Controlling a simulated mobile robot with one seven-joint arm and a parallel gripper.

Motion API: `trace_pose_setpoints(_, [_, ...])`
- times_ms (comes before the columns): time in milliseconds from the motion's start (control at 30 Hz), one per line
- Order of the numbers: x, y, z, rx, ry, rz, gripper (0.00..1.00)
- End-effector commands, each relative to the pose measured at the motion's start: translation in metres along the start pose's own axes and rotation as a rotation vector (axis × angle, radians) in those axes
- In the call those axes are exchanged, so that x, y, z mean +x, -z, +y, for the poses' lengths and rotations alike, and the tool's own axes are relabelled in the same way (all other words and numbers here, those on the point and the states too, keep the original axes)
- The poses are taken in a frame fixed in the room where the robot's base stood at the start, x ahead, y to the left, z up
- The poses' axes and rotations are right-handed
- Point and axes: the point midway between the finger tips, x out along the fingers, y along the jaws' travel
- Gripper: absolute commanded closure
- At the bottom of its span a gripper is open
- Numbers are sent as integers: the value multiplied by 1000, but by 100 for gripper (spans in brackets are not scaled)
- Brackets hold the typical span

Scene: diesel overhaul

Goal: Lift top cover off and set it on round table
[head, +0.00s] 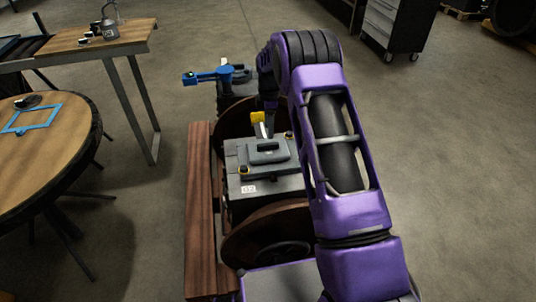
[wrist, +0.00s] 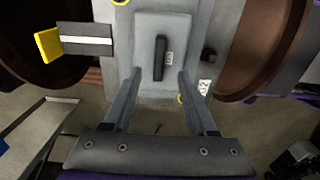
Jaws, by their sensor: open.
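The top cover (head: 270,156) is a grey plate with a raised dark handle, seated on the grey engine block (head: 238,200). In the wrist view the cover (wrist: 146,38) carries a black bar handle (wrist: 160,58) and a small label. My gripper (wrist: 158,76) is open and empty, with one finger on each side of the handle's near end. The fingers look apart from the handle; their height above the cover is hard to tell. In the head view my arm hides most of the gripper. The round table (head: 40,165) is at the left, wooden with a dark rim.
A blue frame (head: 32,118) and a small dark object lie on the round table; its front is bare. A yellow-tipped lever (wrist: 84,40) stands beside the cover. Brown round wheels (head: 265,232) flank the block. A wooden beam (head: 199,210) runs along the left. A workbench (head: 100,38) stands behind.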

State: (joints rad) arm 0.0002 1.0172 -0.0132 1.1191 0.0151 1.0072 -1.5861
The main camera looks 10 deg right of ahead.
Motion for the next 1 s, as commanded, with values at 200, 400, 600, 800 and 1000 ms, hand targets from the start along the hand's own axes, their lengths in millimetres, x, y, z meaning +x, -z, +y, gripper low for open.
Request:
trace_pose_setpoints(200, [22,0,0,0,-1,-2,43])
trace_pose_setpoints(400, [36,2,0,-1,0,-1,43])
trace_pose_setpoints(600, [66,4,0,-1,0,-2,43])
trace_pose_setpoints(800, [75,4,1,0,-2,-1,43])
trace_pose_setpoints(1000, [74,4,1,0,-2,-1,59])
